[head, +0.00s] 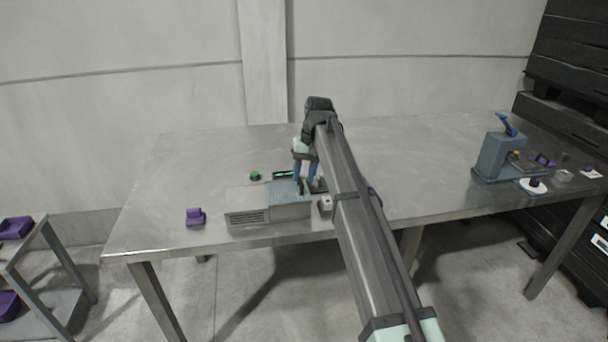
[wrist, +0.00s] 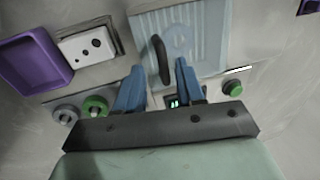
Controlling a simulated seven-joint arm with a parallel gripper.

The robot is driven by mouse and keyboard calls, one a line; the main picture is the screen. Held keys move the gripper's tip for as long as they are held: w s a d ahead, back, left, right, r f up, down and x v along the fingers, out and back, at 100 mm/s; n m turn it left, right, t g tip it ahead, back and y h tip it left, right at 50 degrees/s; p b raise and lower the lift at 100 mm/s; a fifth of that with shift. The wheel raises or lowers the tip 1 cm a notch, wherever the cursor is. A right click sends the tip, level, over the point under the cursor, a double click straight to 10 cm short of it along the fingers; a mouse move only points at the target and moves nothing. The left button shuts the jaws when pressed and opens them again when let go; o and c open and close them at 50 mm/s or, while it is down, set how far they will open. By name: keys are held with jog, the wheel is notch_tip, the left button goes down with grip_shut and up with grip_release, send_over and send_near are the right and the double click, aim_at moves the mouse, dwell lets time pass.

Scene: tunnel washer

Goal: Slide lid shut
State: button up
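The washer is a low light-grey box (head: 247,207) with a vented front, near the table's front edge. Its lid (head: 290,194) is a pale blue panel on the right part of the box, partly hidden by my fingers. In the wrist view the lid (wrist: 208,35) shows ridges, a round mark and a dark upright handle (wrist: 161,60). My gripper (head: 305,184) points down over the lid. In the wrist view my gripper (wrist: 160,68) has its blue fingers apart, with the handle in line with the gap between them. No finger clearly touches the handle.
A green button (head: 255,175) and lit display (head: 284,175) sit behind the box. A white block with holes (wrist: 87,47) and a purple tray (wrist: 35,60) stand beside it. A purple piece (head: 195,217) lies left. A blue-handled press (head: 502,150) stands far right. The table's back left is clear.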

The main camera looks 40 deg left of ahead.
notch_tip(320, 180, up, 13)
jog(key=w+d, duration=0.2)
dwell(0.3)
dwell(0.4)
